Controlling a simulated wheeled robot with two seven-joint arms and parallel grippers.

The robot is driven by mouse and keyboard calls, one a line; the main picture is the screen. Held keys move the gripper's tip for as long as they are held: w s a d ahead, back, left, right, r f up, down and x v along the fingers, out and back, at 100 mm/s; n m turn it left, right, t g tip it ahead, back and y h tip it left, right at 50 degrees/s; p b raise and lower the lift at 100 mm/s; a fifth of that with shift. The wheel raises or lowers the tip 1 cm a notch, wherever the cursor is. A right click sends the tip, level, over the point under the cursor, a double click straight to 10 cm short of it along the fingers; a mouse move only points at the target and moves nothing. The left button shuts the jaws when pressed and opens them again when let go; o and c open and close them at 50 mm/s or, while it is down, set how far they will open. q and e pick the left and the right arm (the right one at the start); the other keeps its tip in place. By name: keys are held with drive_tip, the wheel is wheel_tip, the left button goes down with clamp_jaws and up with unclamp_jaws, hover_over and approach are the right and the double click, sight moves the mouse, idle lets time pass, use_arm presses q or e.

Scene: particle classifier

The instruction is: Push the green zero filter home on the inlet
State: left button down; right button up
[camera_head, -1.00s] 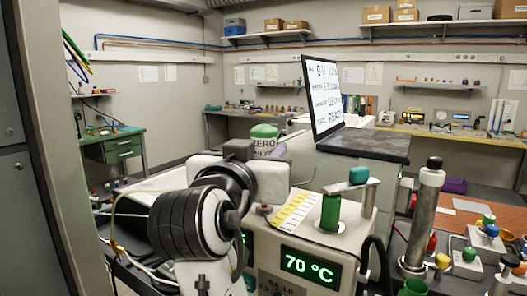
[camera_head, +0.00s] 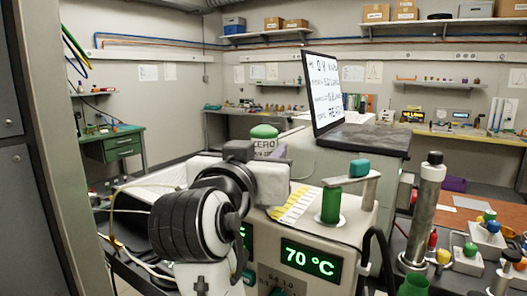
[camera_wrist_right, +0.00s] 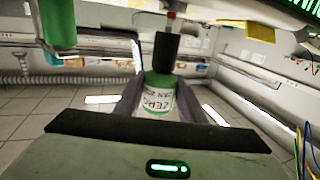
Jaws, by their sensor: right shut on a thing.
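The green zero filter (camera_head: 264,132), a can with a green domed top and a white ZERO label, stands upright behind my right wrist in the head view. My right gripper (camera_head: 267,152) is shut around it, and my wrist hides its lower part. In the right wrist view the filter (camera_wrist_right: 158,100) sits between the two grey fingers with its label upside down. A black cylinder (camera_wrist_right: 167,53) lies in line with its far end, with a small red part beyond. I cannot tell how far the filter sits on the inlet. My left gripper is out of view.
The instrument box with a 70 °C display (camera_head: 309,264) stands in front. It carries a green cylinder (camera_head: 330,206) and a teal-capped arm (camera_head: 358,170). A tilted screen (camera_head: 325,93) stands behind. A tall metal cylinder (camera_head: 424,215) and small coloured parts crowd the right.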

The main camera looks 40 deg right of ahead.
drive_tip(key=shift+f+b, duration=0.4)
drive_tip(key=shift+f, duration=0.25)
drive_tip(key=shift+f+b, duration=0.3)
drive_tip(key=shift+f, duration=0.05)
drive_tip(key=shift+f, duration=0.2)
drive_tip(key=o, duration=1.1)
drive_tip(key=shift+r, duration=0.1)
drive_tip(key=shift+o, duration=0.2)
